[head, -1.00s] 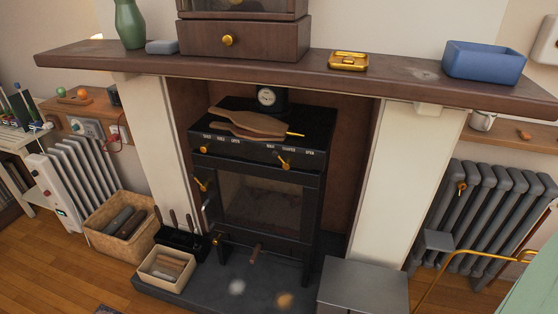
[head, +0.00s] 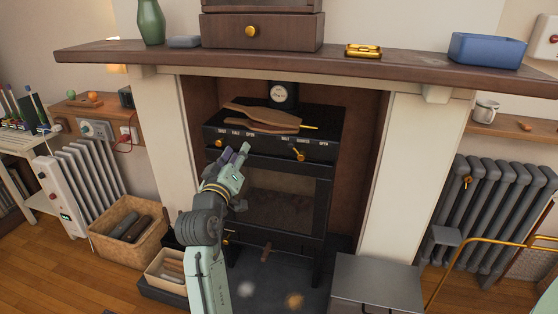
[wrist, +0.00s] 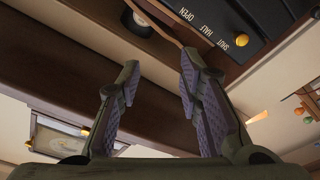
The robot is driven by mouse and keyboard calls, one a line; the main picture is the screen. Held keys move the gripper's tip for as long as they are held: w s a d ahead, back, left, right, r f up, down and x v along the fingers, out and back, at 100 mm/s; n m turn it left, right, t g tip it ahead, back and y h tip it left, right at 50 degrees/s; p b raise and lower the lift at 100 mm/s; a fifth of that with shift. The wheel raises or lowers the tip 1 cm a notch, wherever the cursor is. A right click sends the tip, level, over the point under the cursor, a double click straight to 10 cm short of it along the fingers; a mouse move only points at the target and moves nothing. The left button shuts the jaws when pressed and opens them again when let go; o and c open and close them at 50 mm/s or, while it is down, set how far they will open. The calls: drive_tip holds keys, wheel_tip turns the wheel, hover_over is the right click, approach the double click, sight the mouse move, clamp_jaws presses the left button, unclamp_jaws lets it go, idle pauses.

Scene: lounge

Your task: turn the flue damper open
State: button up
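The black stove (head: 334,140) stands in the fireplace. Its top front strip carries two brass controls with lettering. The right brass control (head: 298,153) is in plain view, its lettering small. I cannot tell which control is the flue damper. My gripper (head: 237,152) is open and empty, in front of the strip's left part. In the wrist view its two fingers (wrist: 157,95) are apart, touching nothing visible.
A grey box (head: 375,283) stands at front right.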

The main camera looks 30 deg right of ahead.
sight(293, 149)
drive_tip(key=s+d+f+m+g+h, duration=0.2)
drive_tip(key=s+d+f+g, duration=0.25)
drive_tip(key=d, duration=0.35)
drive_tip(key=shift+t, duration=0.25)
drive_tip(key=x, duration=0.3)
drive_tip(key=p+x, duration=0.1)
drive_tip(key=x, duration=0.3)
drive_tip(key=f+x, duration=0.1)
drive_tip(key=x, duration=0.2)
drive_tip(key=shift+s+d+p, duration=0.2)
drive_tip(key=shift+d+p, duration=0.2)
drive_tip(key=shift+d, duration=0.15)
drive_tip(key=shift+c, duration=0.2)
clamp_jaws()
